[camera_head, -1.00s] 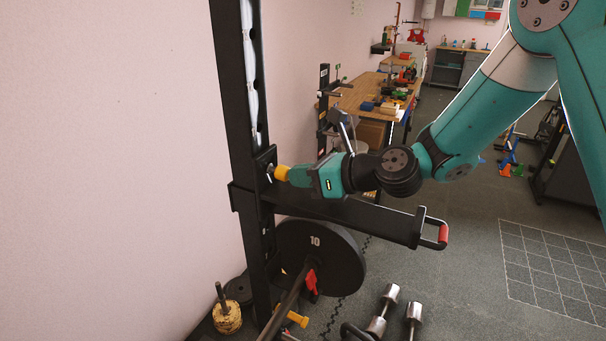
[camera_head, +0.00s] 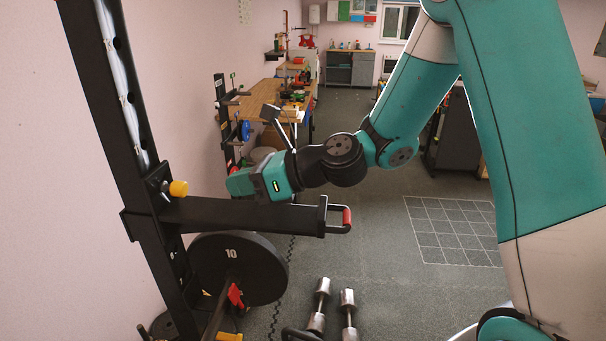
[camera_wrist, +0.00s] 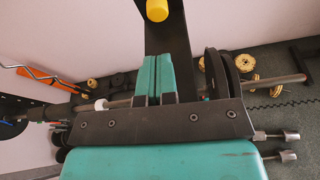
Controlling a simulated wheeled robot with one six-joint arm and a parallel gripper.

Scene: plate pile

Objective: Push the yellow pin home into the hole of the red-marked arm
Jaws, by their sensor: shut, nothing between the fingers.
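The yellow pin (camera_head: 178,188) sticks out sideways from the bracket on the black upright (camera_head: 117,120), where the red-marked arm meets it. A short bit of metal shows between its yellow knob and the bracket. The knob also shows at the top of the wrist view (camera_wrist: 157,10). The red-marked arm (camera_head: 250,214) is black, runs right from the upright and ends in a handle with a red grip (camera_head: 347,217). My gripper (camera_head: 230,183) is to the right of the knob, apart from it, above the arm. Its teal fingers (camera_wrist: 165,60) are together and empty. The hole is hidden.
A black weight plate marked 10 (camera_head: 238,268) hangs below the arm. Dumbbells (camera_head: 320,300) lie on the floor in front. A wooden workbench (camera_head: 262,100) stands behind. The pink wall (camera_head: 45,200) is close on the left; open floor lies right.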

